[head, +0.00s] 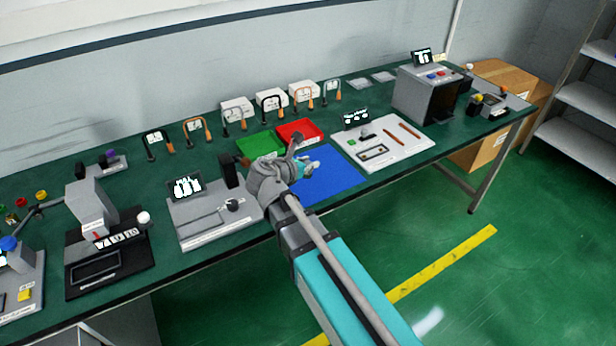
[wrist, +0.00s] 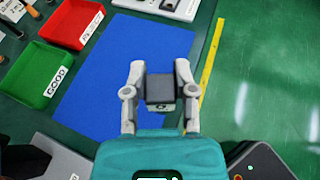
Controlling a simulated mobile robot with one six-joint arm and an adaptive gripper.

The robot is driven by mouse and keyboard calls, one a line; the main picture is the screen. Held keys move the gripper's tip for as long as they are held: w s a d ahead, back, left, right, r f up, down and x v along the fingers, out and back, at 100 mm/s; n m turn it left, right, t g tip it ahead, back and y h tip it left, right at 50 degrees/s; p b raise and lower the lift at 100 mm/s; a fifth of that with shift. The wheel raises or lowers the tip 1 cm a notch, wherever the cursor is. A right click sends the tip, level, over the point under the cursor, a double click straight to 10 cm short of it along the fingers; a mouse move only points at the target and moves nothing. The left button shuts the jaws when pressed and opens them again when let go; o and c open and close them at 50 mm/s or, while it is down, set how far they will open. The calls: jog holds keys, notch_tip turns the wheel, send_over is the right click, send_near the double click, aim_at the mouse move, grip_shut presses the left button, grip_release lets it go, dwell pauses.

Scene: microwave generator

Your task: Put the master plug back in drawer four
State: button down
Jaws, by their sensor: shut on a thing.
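My gripper (wrist: 160,84) is shut on a small dark grey block (wrist: 161,90) with a pale mark on its near face; it may be the master plug, but I cannot tell for sure. In the wrist view the block sits between both fingertips, over the right part of the blue mat (wrist: 122,62). In the head view my gripper (head: 308,163) is above the blue mat (head: 335,178), and the held block cannot be made out. I cannot pick out drawer four in either view.
A green tray (head: 262,143) and a red tray (head: 300,131) lie behind the mat. A white panel (head: 405,150) is to its right, then a grey open-fronted box (head: 412,97). A grey fixture (head: 205,220) stands left. The bench's front edge (wrist: 198,80) is close.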

jog(key=shift+w+d, duration=0.1)
dwell(0.3)
jog(key=w+f+b, duration=0.2)
jog(key=w, duration=0.2)
jog(key=w+f+b, duration=0.3)
jog(key=w, duration=0.1)
jog(key=w+a+f+b, duration=0.1)
jog(key=w+f+b, duration=0.2)
jog(key=w, duration=0.1)
jog(key=shift+w+f, duration=0.2)
jog(key=shift+w+f+b, duration=0.3)
jog(key=shift+w+b, duration=0.05)
jog(key=shift+b, duration=0.2)
jog(key=shift+f, duration=0.1)
jog(key=shift+w+f+b, duration=0.4)
jog(key=shift+f+b, duration=0.15)
jog(key=shift+b, duration=0.05)
jog(key=shift+f+b, duration=1.35)
jog(key=shift+b, duration=0.05)
